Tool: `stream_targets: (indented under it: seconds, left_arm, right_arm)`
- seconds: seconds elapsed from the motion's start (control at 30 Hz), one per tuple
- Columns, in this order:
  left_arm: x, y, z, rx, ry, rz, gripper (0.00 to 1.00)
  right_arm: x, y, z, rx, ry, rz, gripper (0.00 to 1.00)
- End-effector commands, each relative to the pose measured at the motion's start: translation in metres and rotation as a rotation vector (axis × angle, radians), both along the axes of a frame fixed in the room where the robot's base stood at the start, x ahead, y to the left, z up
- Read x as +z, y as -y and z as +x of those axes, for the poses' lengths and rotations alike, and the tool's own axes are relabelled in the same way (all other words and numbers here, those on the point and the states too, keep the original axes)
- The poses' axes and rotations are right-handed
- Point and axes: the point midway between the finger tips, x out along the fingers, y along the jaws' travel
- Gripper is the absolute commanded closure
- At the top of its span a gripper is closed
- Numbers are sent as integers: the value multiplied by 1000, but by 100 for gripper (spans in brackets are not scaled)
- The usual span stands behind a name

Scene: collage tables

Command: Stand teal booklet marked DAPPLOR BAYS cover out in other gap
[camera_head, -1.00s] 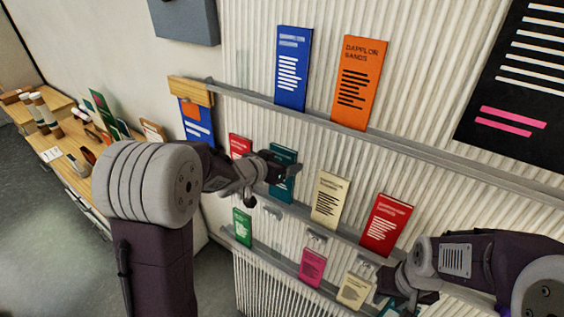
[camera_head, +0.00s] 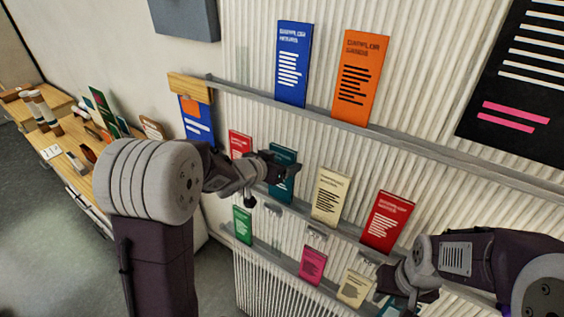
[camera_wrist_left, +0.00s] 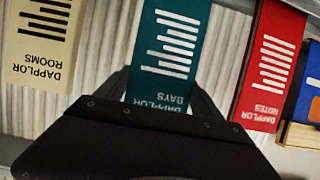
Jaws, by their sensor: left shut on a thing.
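The teal booklet (camera_head: 284,155) marked DAPPLOR BAYS is upright with its printed cover facing out, between a red booklet (camera_head: 240,146) and a cream booklet (camera_head: 330,197) on the middle rail (camera_head: 357,234).
The upper rail (camera_head: 420,148) holds a blue booklet (camera_head: 293,65) and an orange one (camera_head: 359,80), with bare rail to their right. The lower row has a green booklet (camera_head: 242,225) and a magenta one (camera_head: 313,266), with a gap between. A red booklet (camera_head: 387,221) stands right of the cream one.

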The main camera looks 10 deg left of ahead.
Motion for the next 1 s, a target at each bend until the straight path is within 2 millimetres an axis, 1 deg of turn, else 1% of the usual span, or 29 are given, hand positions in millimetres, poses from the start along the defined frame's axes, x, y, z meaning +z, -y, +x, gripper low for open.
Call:
stream_targets:
  seconds: [0.13,0.4,0.73,0.77,0.8,0.83,1.0]
  left_arm:
    - [-1,0,0,0,1,0,93]
    - [-11,0,-1,0,1,0,93]
    - [-10,0,-1,0,1,0,93]
    - [-10,0,-1,0,1,0,15]
    - [-10,0,-1,0,1,0,4]
    - [-10,0,-1,0,1,0,0]
    - [-11,0,-1,0,0,0,0]
  right_arm:
    - [-1,0,0,0,0,0,64]
    - [-8,0,0,0,0,0,64]
    - [-8,0,0,0,0,0,64]
    - [-8,0,0,0,0,0,64]
    - [-8,0,0,0,0,0,64]
    - [-8,0,0,0,0,0,64]
    - [-8,0,0,0,0,0,64]
